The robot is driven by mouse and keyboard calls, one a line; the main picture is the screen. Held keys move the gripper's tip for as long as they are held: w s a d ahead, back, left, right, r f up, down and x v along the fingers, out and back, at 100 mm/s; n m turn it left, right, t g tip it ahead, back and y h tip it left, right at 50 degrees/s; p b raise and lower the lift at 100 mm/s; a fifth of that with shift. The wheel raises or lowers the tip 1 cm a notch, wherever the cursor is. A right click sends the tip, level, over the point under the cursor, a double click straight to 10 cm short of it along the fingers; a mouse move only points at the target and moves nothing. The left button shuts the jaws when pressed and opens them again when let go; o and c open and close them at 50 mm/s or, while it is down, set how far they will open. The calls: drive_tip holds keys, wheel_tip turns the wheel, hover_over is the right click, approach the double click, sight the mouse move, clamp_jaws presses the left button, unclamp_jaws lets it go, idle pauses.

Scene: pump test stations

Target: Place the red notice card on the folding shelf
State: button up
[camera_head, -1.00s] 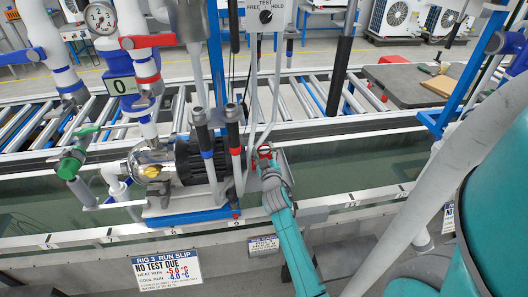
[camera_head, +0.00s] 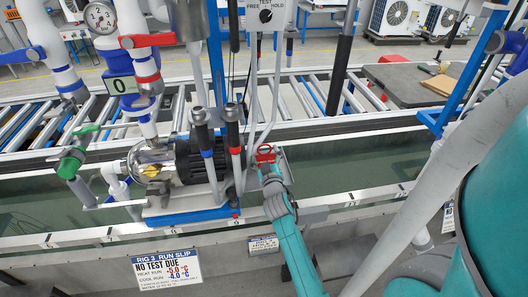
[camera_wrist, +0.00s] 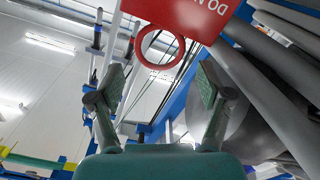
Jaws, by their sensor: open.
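The red notice card (camera_wrist: 192,14) hangs at the top of the wrist view, with white lettering and a red ring (camera_wrist: 160,31) at its lower end. In the head view a small red ring-shaped part (camera_head: 265,152) shows beside the pump. My gripper (camera_wrist: 158,87) is open and empty. Its two fingers stand apart below the ring, with a gap to it in the picture. In the head view my gripper (camera_head: 270,174) is just below the red part, and its fingers are hard to make out. I cannot tell which surface is the folding shelf.
The pump (camera_head: 190,160) with its hoses and pipes stands left of my gripper on a blue base. A green-handled valve (camera_head: 70,162) is farther left. A roller conveyor (camera_head: 300,98) runs behind. A dark slab (camera_head: 415,86) with small items lies at the back right.

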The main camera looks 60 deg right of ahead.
drive_tip(key=s+a+f+n+t+y, duration=0.15)
drive_tip(key=s+a, duration=0.35)
drive_tip(key=a, duration=0.5)
drive_tip(key=s+a+f+n+y, duration=0.1)
drive_tip(key=s+a+f+y, duration=0.2)
drive_tip(key=a, duration=0.6)
drive_tip(key=s+a+f+n+t+y, duration=0.1)
drive_tip(key=s+a+y, duration=0.1)
drive_tip(key=s+a, duration=0.6)
drive_tip(key=s+a+r+y, duration=0.3)
drive_tip(key=s+a, duration=0.4)
drive_tip(key=s, duration=0.1)
drive_tip(key=s+a+r+n+y, duration=0.1)
drive_tip(key=s+a+r+y, duration=0.2)
drive_tip(key=s+a, duration=0.4)
drive_tip(key=shift+s+a+r+y, duration=0.4)
drive_tip(key=shift+a+y, duration=0.15)
drive_tip(key=shift+a, duration=0.15)
